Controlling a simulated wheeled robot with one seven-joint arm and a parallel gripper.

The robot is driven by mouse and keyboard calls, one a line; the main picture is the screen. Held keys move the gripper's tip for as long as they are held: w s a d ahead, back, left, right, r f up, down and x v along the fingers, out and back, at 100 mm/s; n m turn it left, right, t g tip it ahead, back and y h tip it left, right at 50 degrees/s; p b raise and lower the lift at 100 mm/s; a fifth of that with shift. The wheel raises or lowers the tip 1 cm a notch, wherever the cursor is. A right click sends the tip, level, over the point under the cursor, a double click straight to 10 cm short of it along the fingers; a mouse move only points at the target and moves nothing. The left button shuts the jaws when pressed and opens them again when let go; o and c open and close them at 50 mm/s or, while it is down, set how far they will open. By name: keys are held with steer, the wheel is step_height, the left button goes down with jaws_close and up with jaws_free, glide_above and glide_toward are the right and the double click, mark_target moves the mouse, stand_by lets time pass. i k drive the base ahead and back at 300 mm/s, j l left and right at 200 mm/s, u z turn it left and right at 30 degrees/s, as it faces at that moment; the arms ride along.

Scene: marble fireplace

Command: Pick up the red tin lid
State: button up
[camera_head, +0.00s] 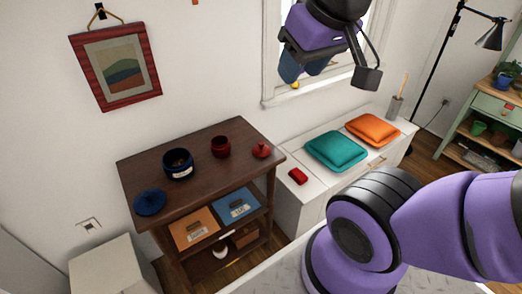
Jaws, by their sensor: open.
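The red tin lid (262,150), small and round with a knob on top, lies on the right end of the dark wooden cabinet top (205,190). An open red tin (220,146) stands just left of it, apart from it. My gripper (330,64) is high at the top of the view, in front of the window, above and right of the lid. It is open and well apart from the lid. Its fingers are only partly clear from this angle.
A blue tin (177,163) and a blue lid (150,202) are farther left on the cabinet. A white bench (305,200) at right holds a small red object (298,176), a teal cushion (336,150) and an orange cushion (373,130). A framed picture (116,66) hangs behind.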

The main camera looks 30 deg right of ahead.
mark_target(261, 149)
steer(key=l+u, duration=0.3)
steer(key=l, duration=0.25)
steer(key=l+u, duration=0.25)
steer(key=l, duration=0.35)
steer(key=k+l+u, duration=0.1)
steer(key=l+u, duration=0.2)
steer(key=l, duration=0.25)
steer(key=k+l+u, duration=0.15)
steer(key=l+u, duration=0.15)
steer(key=l, duration=0.25)
